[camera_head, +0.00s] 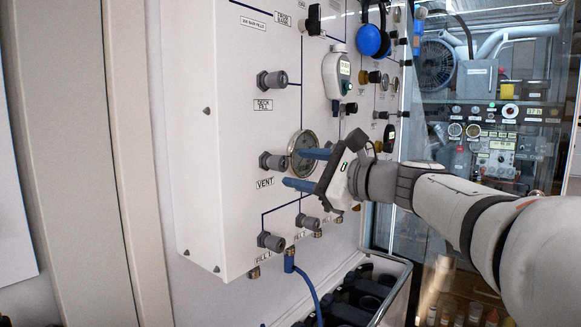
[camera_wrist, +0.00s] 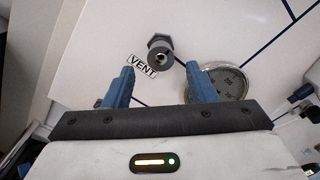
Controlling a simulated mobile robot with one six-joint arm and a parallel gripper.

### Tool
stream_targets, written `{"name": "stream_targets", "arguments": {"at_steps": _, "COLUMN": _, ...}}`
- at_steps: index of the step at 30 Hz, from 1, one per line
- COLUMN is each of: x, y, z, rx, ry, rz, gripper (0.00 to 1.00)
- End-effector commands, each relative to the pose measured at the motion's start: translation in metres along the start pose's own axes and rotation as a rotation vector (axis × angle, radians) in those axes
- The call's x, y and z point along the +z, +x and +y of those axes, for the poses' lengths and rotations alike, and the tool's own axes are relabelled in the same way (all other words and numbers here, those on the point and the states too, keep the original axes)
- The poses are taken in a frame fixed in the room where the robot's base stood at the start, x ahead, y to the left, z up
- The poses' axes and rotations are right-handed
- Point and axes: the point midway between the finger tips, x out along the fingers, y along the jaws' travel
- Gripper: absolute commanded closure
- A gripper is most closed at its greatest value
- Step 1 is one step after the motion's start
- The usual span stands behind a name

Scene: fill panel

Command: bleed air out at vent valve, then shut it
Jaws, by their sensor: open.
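The vent valve (camera_head: 272,161) is a dark grey round knob on the white panel, just above the label VENT (camera_head: 265,183). In the wrist view the vent valve (camera_wrist: 160,52) is beyond the fingertips, roughly ahead of the gap and a little right of its middle. My gripper (camera_head: 305,169) is open and empty, its two blue fingers pointing left at the panel near the valve. In the wrist view the fingers (camera_wrist: 166,78) stand apart, with the VENT label between them and the valve. The fingers do not touch the valve in the wrist view.
A round pressure gauge (camera_head: 303,153) sits right of the valve, partly behind my gripper. Another knob (camera_head: 271,80) is above, and fill knobs (camera_head: 270,241) are below with a blue hose (camera_head: 306,287). A rack of dark cylinders (camera_head: 365,292) stands below the panel.

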Motion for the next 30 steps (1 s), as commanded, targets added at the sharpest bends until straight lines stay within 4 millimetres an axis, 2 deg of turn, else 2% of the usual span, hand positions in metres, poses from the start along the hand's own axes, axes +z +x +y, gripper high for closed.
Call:
{"name": "stream_targets", "arguments": {"at_steps": 3, "x": 0.0, "y": -0.02, "z": -0.001, "rx": -0.003, "ry": 0.0, "rz": 0.003, "gripper": 0.48}}
{"name": "stream_targets", "arguments": {"at_steps": 7, "x": -0.001, "y": -0.033, "z": 0.0, "rx": -0.001, "ry": 0.001, "rz": 0.003, "gripper": 0.48}}
{"name": "stream_targets", "arguments": {"at_steps": 21, "x": 0.0, "y": -0.037, "z": 0.005, "rx": 0.022, "ry": -0.016, "rz": 0.017, "gripper": 0.48}}
{"name": "stream_targets", "arguments": {"at_steps": 23, "x": -0.001, "y": -0.037, "z": 0.014, "rx": 0.06, "ry": -0.048, "rz": 0.046, "gripper": 0.48}}
{"name": "stream_targets", "arguments": {"at_steps": 26, "x": -0.006, "y": -0.041, "z": 0.04, "rx": 0.178, "ry": -0.148, "rz": 0.131, "gripper": 0.48}}
{"name": "stream_targets", "arguments": {"at_steps": 30, "x": -0.02, "y": -0.062, "z": 0.094, "rx": 0.437, "ry": -0.368, "rz": 0.262, "gripper": 0.48}}
